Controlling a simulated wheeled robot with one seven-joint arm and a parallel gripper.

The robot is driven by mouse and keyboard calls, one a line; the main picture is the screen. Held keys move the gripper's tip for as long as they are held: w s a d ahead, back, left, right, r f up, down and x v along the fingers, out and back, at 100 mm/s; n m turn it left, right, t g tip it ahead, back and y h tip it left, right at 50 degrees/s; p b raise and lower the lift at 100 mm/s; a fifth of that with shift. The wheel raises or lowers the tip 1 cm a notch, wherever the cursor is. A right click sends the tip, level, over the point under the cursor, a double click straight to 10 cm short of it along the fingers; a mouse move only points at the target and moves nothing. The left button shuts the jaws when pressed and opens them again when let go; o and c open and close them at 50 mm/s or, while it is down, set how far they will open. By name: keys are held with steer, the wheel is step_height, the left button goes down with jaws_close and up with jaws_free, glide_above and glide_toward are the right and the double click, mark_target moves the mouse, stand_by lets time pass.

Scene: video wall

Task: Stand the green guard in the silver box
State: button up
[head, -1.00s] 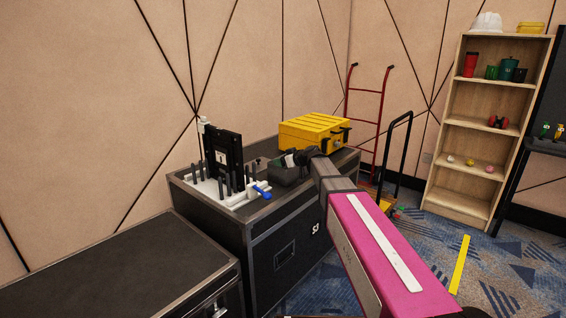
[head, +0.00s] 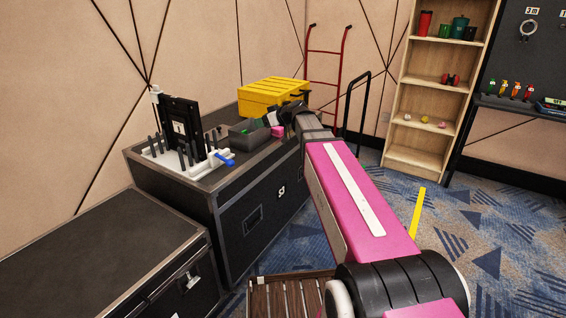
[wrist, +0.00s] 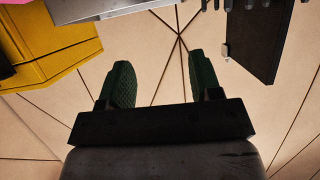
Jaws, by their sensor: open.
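I cannot make out a green guard or a clearly silver box in either view. My gripper (head: 267,121) is over the back of the black road case, beside the yellow case, partly hidden behind my arm in the head view. In the wrist view my gripper (wrist: 158,70) shows two dark green ribbed fingers set well apart, open with nothing between them. A dark grey open bin (head: 242,136) sits on the road case just below and left of the gripper. A small pink thing (head: 277,131) shows at the bin's right end.
The black road case (head: 262,185) also bears a white rack (head: 183,163) with black rods, an upright black panel (head: 181,122) and the yellow case (head: 270,95). A lower black case (head: 100,255) stands front left. A shelf (head: 423,115) with green cups is at right.

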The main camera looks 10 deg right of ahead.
steer(key=s+d+f+m+g+h, duration=0.2)
steer(key=s+d+f, duration=0.3)
steer(key=s+f, duration=0.4)
steer(key=s+d+f+m+g+h, duration=0.3)
steer(key=s+d+f+m+h, duration=0.2)
steer(key=s+f, duration=0.3)
steer(key=s+d+f+m+g+h, duration=0.3)
steer(key=s+d+f, duration=0.2)
steer(key=s+f, duration=0.4)
step_height(320, 180, down, 4)
steer(key=shift+s+d+r+h, duration=0.15)
steer(key=shift+s+d+h, duration=0.05)
steer(key=shift+s+h, duration=0.15)
